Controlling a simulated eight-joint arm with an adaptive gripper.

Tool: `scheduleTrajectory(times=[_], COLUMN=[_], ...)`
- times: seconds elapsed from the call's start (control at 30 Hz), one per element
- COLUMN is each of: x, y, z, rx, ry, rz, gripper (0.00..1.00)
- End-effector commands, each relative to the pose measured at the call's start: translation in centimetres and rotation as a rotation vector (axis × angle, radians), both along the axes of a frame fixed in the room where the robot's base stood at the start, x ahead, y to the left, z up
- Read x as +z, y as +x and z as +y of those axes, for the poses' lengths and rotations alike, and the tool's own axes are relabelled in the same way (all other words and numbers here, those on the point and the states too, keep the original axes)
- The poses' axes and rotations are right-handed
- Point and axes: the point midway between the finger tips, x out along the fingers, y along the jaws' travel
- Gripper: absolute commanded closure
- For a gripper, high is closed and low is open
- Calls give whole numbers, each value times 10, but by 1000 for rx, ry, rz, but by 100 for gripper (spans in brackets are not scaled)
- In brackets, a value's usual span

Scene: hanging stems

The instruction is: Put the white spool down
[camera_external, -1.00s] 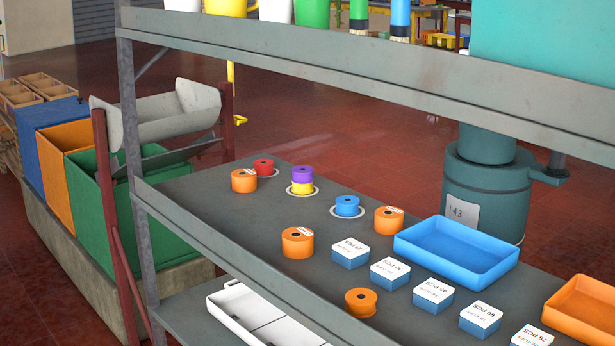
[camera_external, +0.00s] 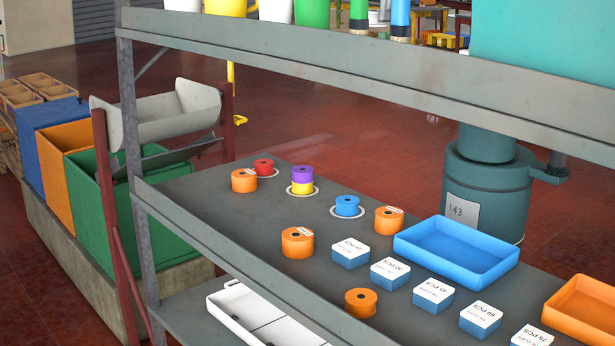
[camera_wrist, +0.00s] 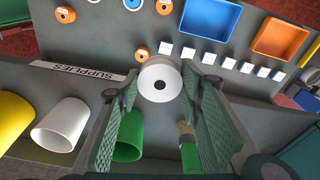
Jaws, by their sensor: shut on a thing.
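The white spool (camera_wrist: 161,71) shows in the wrist view between the tips of my gripper (camera_wrist: 160,86), with a dark hole at its centre. My gripper's green ridged fingers are shut on it from both sides. Neither the white spool nor my gripper shows in the external view. What lies directly under the spool is hidden by the spool itself.
In the external view, orange spools (camera_external: 297,243), a blue spool (camera_external: 347,206), several white-topped boxes (camera_external: 350,250) and a blue tray (camera_external: 457,247) stand on the grey lower shelf. An upper shelf (camera_external: 360,68) carries cups. The wrist view shows white (camera_wrist: 60,128) and green (camera_wrist: 128,143) cups near my fingers.

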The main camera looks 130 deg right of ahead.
Motion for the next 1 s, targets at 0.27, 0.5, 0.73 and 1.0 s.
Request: scheduleTrajectory(times=[0.27,0.5,0.73,1.0], x=[-68,-121,-167,-219], y=[0,0,0,1], z=[0,0,0,0], rx=[0,0,0,0], ry=[0,0,0,0], rz=[0,0,0,0], gripper=[78,78,78,78])
